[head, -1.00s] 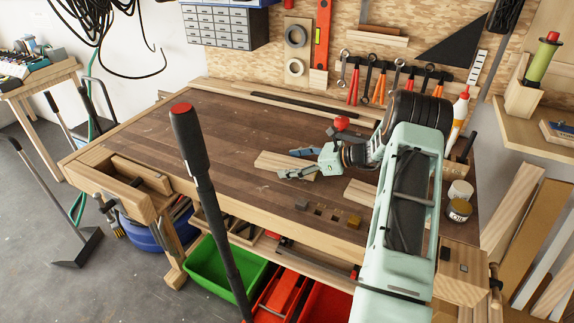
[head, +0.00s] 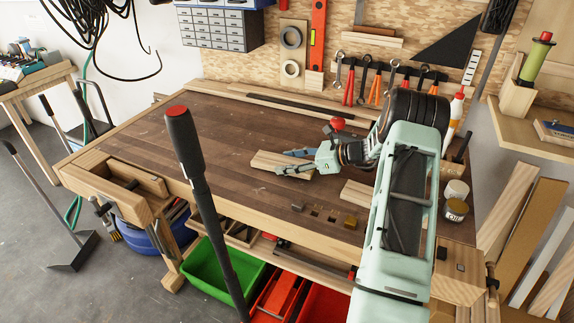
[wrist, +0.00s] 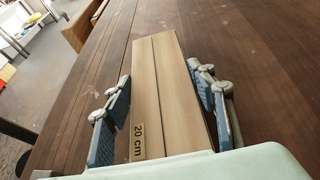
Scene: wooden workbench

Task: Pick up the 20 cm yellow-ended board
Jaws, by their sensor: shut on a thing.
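A light wooden board (wrist: 168,85) lies flat between my fingers in the wrist view, with a dark seam along its length and a yellowish "20 cm" label at its near left corner. It also shows in the head view (head: 266,162), on the dark bench top. My gripper (wrist: 163,108) is shut on the board, one blue finger pad along each long side. In the head view my gripper (head: 281,160) reaches in from the right. The board's near end is partly hidden by the gripper body, and no lift off the bench is visible.
Another light board (head: 355,193) lies to the right on the bench (head: 230,140), partly behind my arm. Small blocks sit by the front edge. The bench's left half is largely clear.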

